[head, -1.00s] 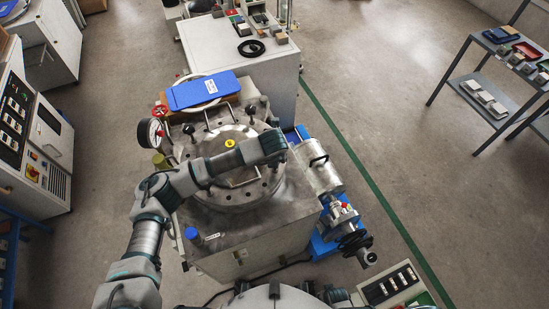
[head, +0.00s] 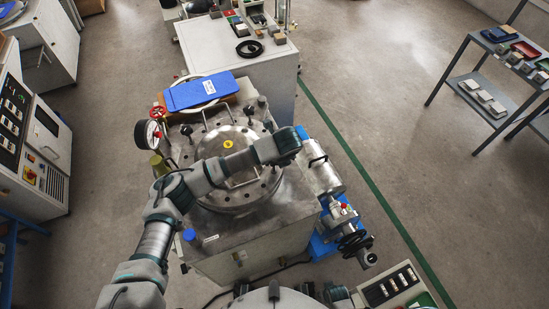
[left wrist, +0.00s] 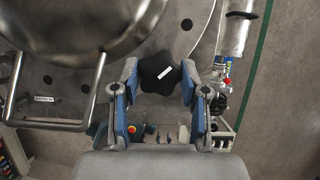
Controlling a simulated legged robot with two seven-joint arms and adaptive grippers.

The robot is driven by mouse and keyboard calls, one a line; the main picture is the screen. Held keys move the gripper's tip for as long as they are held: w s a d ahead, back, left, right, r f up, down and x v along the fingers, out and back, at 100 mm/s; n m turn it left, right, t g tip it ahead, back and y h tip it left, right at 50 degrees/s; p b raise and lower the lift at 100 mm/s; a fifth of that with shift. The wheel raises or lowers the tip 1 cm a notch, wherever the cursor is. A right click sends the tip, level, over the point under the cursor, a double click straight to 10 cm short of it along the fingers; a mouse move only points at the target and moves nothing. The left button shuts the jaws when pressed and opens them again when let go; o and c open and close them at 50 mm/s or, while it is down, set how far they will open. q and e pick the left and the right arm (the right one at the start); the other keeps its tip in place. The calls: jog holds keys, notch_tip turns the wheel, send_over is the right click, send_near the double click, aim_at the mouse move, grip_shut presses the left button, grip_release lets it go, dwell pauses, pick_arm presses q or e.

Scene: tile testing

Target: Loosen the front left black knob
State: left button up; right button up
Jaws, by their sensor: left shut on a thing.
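A black star-shaped knob (left wrist: 160,73) with a white mark shows in the left wrist view. My left gripper (left wrist: 160,82) is shut on it, with one finger against each side. In the head view my left gripper (head: 288,146) points down at the right edge of the round metal lid (head: 228,143). There my wrist hides its fingers and the held knob. I cannot tell how far the knob stands above the surface below. Another black knob (head: 250,110) stands behind the lid, and one more (head: 188,130) at its left. My right gripper is not in view.
A pressure gauge (head: 153,134) stands left of the lid. A blue case (head: 203,91) lies behind it. A metal cylinder (head: 322,175) is at the right of the machine. A lid handle (left wrist: 82,95) lies left of my fingers in the wrist view.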

pick_arm(q)
jog(key=shift+w+r, duration=0.15)
jog(key=shift+r, duration=0.05)
jog(key=o, duration=1.2)
jog(key=shift+c, duration=0.2)
jog(key=shift+f, duration=0.15)
jog(key=shift+d, duration=0.1)
jog(key=v, duration=1.1)
jog(key=shift+s+r, duration=0.25)
jog(key=shift+r, duration=0.1)
jog(key=shift+d, duration=0.1)
jog(key=shift+s, duration=0.1)
